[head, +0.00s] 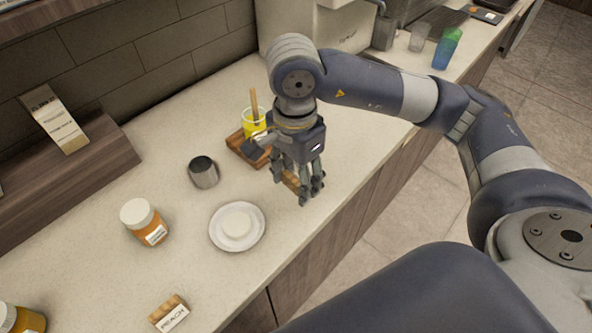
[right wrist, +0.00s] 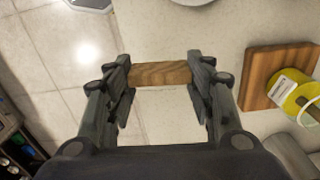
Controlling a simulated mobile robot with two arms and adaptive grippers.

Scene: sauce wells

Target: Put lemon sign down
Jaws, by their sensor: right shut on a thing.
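My right gripper (head: 303,187) is shut on a small wooden sign (head: 291,183), near the front edge of the counter. In the right wrist view the sign (right wrist: 160,73) spans the gap between the two fingers (right wrist: 161,82). Its lettering is hidden, so I cannot read it as the lemon sign. I cannot tell whether it touches the counter. A yellow container (head: 254,123) with a wooden stick stands on a wooden board (head: 236,146) just behind the gripper; the container also shows in the right wrist view (right wrist: 297,97). My left gripper is not in view.
A white plate (head: 217,238) with a pale round thing, a metal cup (head: 203,172) and an orange jar (head: 145,222) stand to the left. A PEACH sign (head: 169,313) lies near the front edge. Coloured cups (head: 446,50) stand far right. Counter (head: 215,295) is clear between plate and sign.

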